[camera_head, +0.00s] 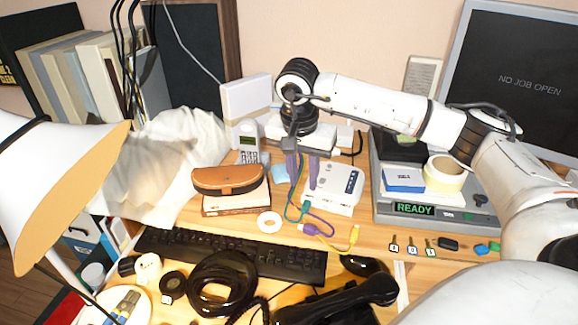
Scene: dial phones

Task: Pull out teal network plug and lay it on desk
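A white network box (337,182) lies on the desk (375,222). The teal plug (304,207) is at the box's near left edge, with a teal cable curling away to its left; I cannot tell how deep it sits. My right gripper (303,182) points down above the box's left side, its two purple-grey fingers apart with nothing seen between them. The fingertips are on the far side of the teal plug in the picture. A purple plug (309,229) and a yellow plug (354,236) lie loose in front of the box. My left gripper is not in view.
A cordless phone (248,142) and a brown case (229,179) stand left of the box. A keyboard (235,254) and a black handset (340,301) lie in front. Clear desk shows around the loose plugs.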

